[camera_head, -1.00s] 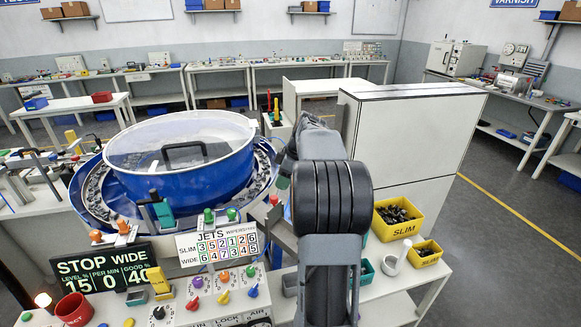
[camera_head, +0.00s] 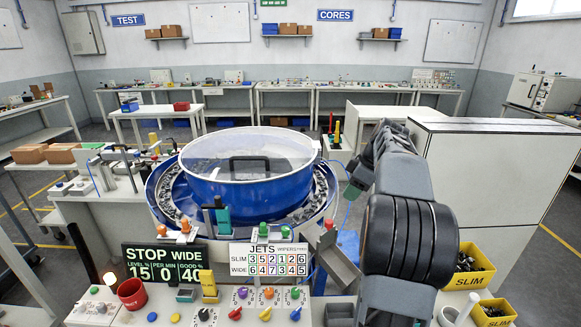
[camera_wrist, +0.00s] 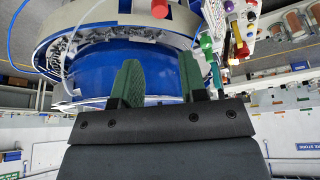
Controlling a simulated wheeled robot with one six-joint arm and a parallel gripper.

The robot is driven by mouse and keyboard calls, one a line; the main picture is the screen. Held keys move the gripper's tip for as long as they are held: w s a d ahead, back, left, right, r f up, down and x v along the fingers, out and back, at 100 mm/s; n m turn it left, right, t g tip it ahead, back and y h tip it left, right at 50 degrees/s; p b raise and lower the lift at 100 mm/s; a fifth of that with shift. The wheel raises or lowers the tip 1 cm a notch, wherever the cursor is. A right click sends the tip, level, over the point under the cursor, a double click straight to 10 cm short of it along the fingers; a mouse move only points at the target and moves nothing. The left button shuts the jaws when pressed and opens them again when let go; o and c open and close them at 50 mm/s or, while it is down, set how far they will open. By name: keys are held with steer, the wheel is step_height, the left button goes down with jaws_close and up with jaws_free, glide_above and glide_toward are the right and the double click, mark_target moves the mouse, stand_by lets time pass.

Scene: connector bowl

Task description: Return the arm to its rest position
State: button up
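My gripper (camera_wrist: 160,82) shows in the wrist view with its two green fingers apart and nothing between them. The blue bowl (camera_wrist: 158,62) shows behind and between the fingers. In the head view my arm rises on the right, bent, with its dark end folded beside the blue bowl (camera_head: 240,190); the fingers are hidden there or too small to make out. The bowl has a clear lid with a dark handle, and the arm stands apart to its right.
A control panel (camera_head: 240,310) and a sign reading STOP WIDE (camera_head: 160,262) stand in front of the bowl. A pale cabinet (camera_head: 490,180) is right of my arm. Yellow SLIM bins (camera_head: 470,279) sit at the lower right. A red cup (camera_head: 132,293) stands at the lower left.

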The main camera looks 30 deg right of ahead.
step_height(320, 180, down, 6)
steer(key=s+a+m+g+h, duration=0.1)
steer(key=s+a+m+h, duration=0.15)
steer(key=m, duration=0.65)
steer(key=s+a+f+t, duration=0.1)
steer(key=s+a, duration=0.4)
steer(key=a, duration=0.7)
steer(key=s+a+f+t, duration=0.1)
steer(key=s+a, duration=0.5)
steer(key=a, duration=0.6)
steer(key=shift+s+a+f+n, duration=0.3)
steer(key=shift+f, duration=0.2)
steer(key=shift+s+h, duration=0.15)
steer(key=shift+h, duration=0.1)
steer(key=shift+c, duration=0.3)
